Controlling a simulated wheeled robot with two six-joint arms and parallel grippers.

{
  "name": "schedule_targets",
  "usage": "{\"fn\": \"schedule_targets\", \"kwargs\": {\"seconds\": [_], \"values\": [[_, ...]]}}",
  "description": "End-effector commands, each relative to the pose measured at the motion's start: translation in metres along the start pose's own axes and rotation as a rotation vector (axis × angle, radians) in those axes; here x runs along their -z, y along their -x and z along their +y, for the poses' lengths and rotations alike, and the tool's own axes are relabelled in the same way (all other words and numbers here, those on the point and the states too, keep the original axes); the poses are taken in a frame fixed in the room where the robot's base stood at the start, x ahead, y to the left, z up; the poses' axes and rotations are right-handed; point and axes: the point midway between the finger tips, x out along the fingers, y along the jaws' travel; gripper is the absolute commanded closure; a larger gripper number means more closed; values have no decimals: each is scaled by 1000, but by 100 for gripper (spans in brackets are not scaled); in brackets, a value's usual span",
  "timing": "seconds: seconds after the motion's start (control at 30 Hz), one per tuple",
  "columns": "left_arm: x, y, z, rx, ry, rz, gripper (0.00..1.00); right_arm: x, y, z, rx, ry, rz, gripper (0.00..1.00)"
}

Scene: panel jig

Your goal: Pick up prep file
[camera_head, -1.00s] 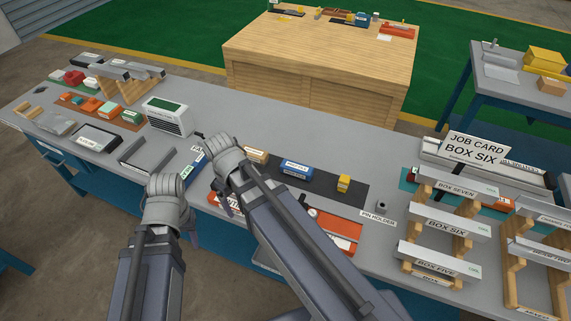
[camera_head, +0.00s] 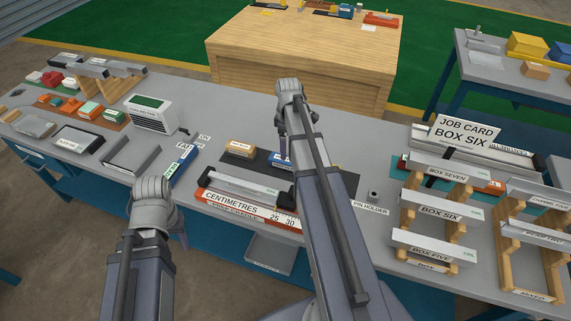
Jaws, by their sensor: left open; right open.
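A blue block (camera_head: 281,160) with a white label lies on the dark mat (camera_head: 262,165). Its label is mostly hidden behind my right arm, so I cannot read it or confirm it is the prep file. My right gripper (camera_head: 292,110) is above and just beyond the mat, open, with no object visible in it; its own arm covers part of it. My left gripper (camera_head: 153,200) is open near the bench's front edge, left of the ruler; its fingers are only partly in view. Another blue and white labelled piece (camera_head: 181,163) stands between the grippers.
A tan block (camera_head: 242,148) is on the mat. An orange centimetre ruler (camera_head: 240,208) with a metal channel lies at the front. A pin holder (camera_head: 373,196) and labelled box racks (camera_head: 437,209) stand right. A white instrument (camera_head: 151,114) stands at the back left.

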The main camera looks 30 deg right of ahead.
Motion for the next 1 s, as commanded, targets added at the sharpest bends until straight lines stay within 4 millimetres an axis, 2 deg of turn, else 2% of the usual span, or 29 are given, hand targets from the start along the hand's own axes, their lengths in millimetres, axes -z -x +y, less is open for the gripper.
{"fn": "schedule_targets", "kwargs": {"seconds": [0.17,0.43,0.73,1.0], "values": [[0,-4,0,0,0,0,50,0,-4,0,0,2,1,10],[2,-27,2,0,0,0,50,0,-27,-1,0,1,0,10],[2,-32,3,0,0,0,50,1,-32,-2,0,1,0,10],[4,-62,6,0,0,0,50,5,-62,-8,0,2,0,10]]}}
